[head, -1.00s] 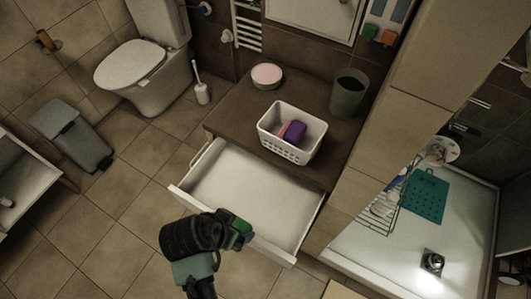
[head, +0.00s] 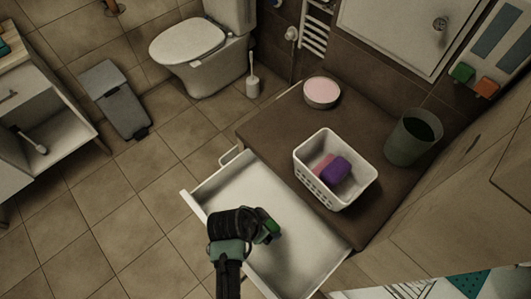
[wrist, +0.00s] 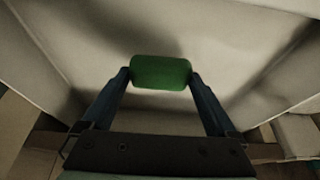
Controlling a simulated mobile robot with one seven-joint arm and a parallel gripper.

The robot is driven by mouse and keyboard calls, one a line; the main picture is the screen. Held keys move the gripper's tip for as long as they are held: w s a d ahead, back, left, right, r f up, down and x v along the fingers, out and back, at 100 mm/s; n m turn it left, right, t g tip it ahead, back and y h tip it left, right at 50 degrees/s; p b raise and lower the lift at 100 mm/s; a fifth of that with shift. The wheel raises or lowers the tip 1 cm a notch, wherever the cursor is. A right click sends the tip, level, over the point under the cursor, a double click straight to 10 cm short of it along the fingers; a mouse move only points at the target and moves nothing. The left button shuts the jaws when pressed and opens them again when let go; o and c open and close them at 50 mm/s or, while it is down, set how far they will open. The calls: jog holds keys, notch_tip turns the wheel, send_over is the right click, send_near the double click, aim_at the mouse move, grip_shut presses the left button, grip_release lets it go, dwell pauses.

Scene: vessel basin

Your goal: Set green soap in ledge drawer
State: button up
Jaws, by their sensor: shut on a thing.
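The green soap (wrist: 161,72) is held between the two fingertips of my gripper (wrist: 160,78) in the wrist view. It also shows as a small green block (head: 269,228) in the head view, at the end of my gripper (head: 262,226). The ledge drawer (head: 232,184) is pulled open, with a white, empty-looking inside. My gripper and the soap appear over the drawer's interior, and the wrist view shows the pale drawer floor and walls around them. The gap between soap and drawer floor is hard to judge.
The brown ledge (head: 270,128) above the drawer bears a white basket (head: 340,195) with purple and pink soaps, a round pink-topped dish (head: 322,92) and a dark green bin (head: 412,140). A toilet (head: 205,50) and grey pedal bin (head: 115,98) stand at left.

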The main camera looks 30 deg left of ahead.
jog(key=shift+f, duration=1.65)
jog(key=shift+f, duration=0.15)
jog(key=o, duration=1)
jog(key=shift+o, duration=0.2)
